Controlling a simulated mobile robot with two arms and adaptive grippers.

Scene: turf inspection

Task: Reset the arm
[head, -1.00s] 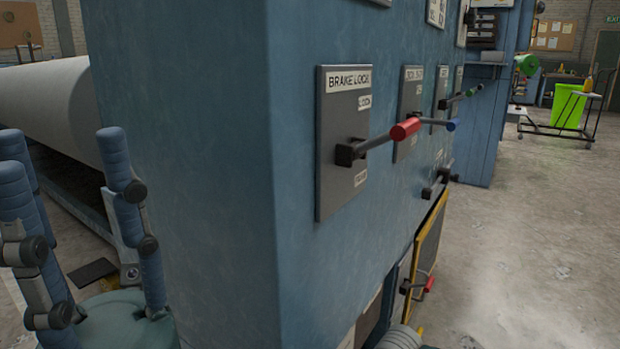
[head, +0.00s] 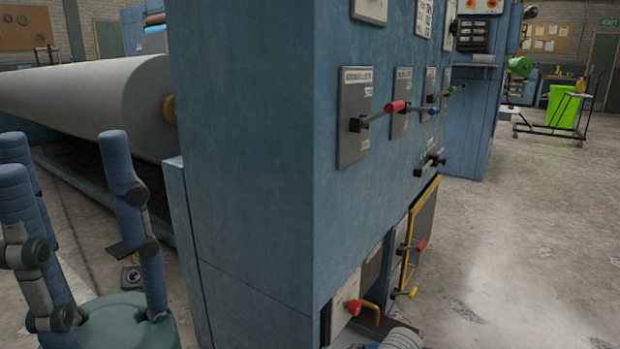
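My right gripper does not show. Both grippers' surroundings hold nothing that I can see being gripped. The arm stands apart from the lever panel (head: 352,140) on the cabinet's right face. That panel carries a lever with a red grip (head: 395,107), sticking out to the right.
A large pale roll (head: 80,95) lies behind my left arm. Low on the cabinet are a red knob (head: 352,307) and a yellow-framed panel (head: 422,225). A green bin (head: 563,106) and a cart stand at the far right. The concrete floor (head: 530,240) at right is open.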

